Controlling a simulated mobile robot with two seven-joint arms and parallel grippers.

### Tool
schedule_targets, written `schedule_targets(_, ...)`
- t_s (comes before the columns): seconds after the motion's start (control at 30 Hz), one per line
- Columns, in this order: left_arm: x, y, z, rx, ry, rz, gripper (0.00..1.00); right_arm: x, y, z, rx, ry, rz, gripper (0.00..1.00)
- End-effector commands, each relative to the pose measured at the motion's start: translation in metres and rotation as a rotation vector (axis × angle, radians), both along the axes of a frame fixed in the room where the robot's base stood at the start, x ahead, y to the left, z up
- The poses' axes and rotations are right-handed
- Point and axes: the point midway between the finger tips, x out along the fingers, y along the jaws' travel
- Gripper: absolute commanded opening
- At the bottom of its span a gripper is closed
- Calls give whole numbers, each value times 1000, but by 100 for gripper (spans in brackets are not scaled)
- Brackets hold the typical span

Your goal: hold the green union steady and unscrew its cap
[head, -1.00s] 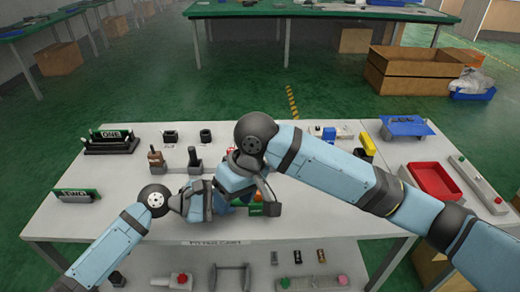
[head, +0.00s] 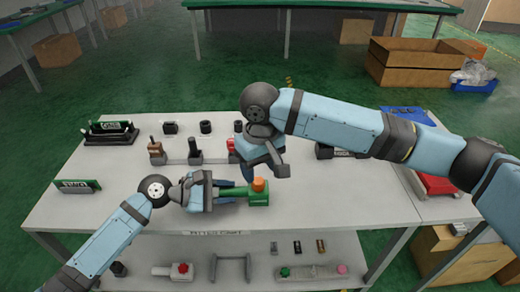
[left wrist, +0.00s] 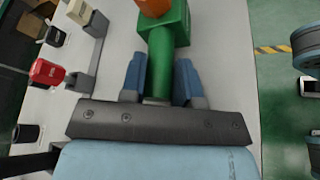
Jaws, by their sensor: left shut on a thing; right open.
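The green union (head: 256,197) lies near the front middle of the white table. Its orange cap (head: 259,184) sits upright on top. My left gripper (head: 226,194) is shut on the union's left part. In the left wrist view, the blue fingers (left wrist: 160,80) stand on both sides of the narrower green part, and the union (left wrist: 170,40) extends away from them. The cap (left wrist: 155,7) is cut off by the top edge there. My right gripper (head: 279,168) is open, behind and right of the cap; the gap between them is hard to judge.
A lever fixture (head: 195,150) with brown, black and red handles stands behind the union. Several black parts (head: 205,127) stand farther back. A green-faced block (head: 77,186) is at the left. A red tray (head: 435,184) is partly hidden behind my right arm. The table's front right is clear.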

Motion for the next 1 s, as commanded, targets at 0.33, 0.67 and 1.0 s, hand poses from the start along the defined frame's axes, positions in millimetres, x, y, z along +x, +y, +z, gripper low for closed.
schedule_targets(0.33,0,0,0,0,0,0,1,0,0,-42,0,0,0,57)
schedule_targets(0.67,0,0,0,0,0,0,1,0,0,-45,1,1,0,57)
schedule_targets(1.0,0,0,0,0,0,0,1,0,0,-45,1,1,0,13)
